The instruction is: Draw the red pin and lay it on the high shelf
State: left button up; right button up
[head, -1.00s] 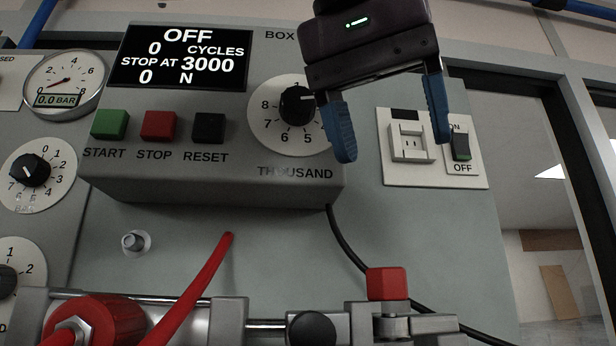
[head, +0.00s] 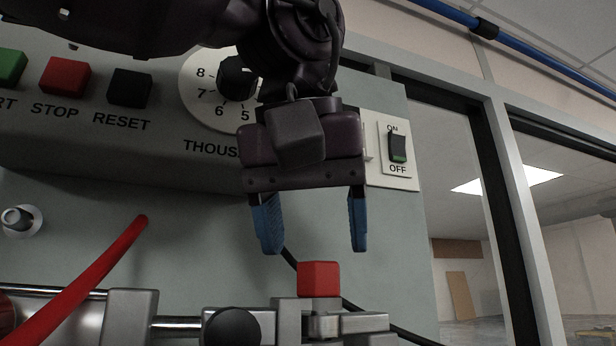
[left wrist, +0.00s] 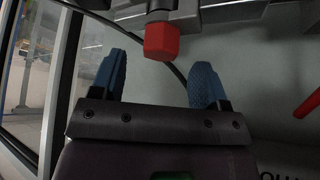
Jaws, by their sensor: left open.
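The red pin shows as a red block-shaped head (head: 319,279) on top of a grey metal clamp (head: 318,318) at the bottom of the head view. My left gripper (head: 312,245) is open and points down, with its two blue fingers just above the pin's head and apart from it. In the left wrist view the red head (left wrist: 161,41) lies beyond the fingertips, between their lines, and nothing is between the fingers (left wrist: 157,75). The pin's shaft is hidden in the clamp. The high shelf cannot be made out. My right gripper is not in view.
A grey control box with START, STOP and RESET buttons (head: 129,88) and a dial stands behind my left arm. An ON/OFF switch (head: 397,148) is on the panel to the right. A red hose (head: 95,262) rises at left, and a black cable runs behind the pin.

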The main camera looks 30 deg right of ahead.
pick_arm(q)
jog(key=shift+x, duration=1)
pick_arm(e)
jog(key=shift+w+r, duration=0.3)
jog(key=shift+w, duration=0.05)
pick_arm(q)
jog(key=shift+c, duration=0.4)
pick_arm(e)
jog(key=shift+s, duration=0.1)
